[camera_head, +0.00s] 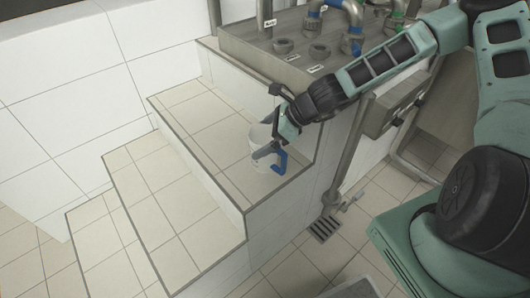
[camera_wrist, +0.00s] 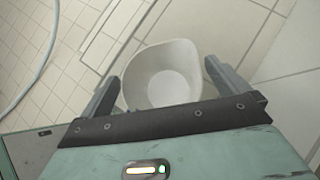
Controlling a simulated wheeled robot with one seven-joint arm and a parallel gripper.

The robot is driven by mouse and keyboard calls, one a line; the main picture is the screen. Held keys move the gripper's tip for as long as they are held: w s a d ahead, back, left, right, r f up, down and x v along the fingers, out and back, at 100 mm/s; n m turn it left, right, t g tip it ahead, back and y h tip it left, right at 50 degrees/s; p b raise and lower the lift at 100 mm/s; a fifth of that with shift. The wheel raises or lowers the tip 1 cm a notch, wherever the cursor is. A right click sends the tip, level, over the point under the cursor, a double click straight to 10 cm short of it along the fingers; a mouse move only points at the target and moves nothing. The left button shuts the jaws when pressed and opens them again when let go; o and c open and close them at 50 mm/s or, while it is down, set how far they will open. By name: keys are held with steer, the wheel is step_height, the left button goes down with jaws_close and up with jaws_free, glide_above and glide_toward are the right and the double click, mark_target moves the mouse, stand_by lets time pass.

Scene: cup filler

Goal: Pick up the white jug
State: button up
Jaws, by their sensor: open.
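The white jug (camera_head: 258,141) stands upright on the tiled top step, near its right edge, with a blue handle (camera_head: 281,162) on its right side. My gripper (camera_head: 267,151) is at the jug, coming from the upper right and covering part of it. In the wrist view the white jug (camera_wrist: 163,76) is seen from above, open and empty-looking. My gripper (camera_wrist: 163,82) is open there, with one finger on each side of the jug. I cannot tell whether the fingers touch it. The handle is hidden in the wrist view.
Tiled steps (camera_head: 150,215) descend to the left, with free tops. A metal counter (camera_head: 290,62) with round fittings and pipes stands behind the jug. A floor drain (camera_head: 325,228) lies below on the right. A white tiled wall (camera_head: 80,60) is at the left.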

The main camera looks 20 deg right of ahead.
steer(key=shift+x, duration=0.75)
steer(key=c, duration=1.1)
steer(key=shift+c, duration=0.2)
steer(key=shift+r, duration=0.1)
step_height(320, 180, up, 10)
steer(key=p, duration=0.3)
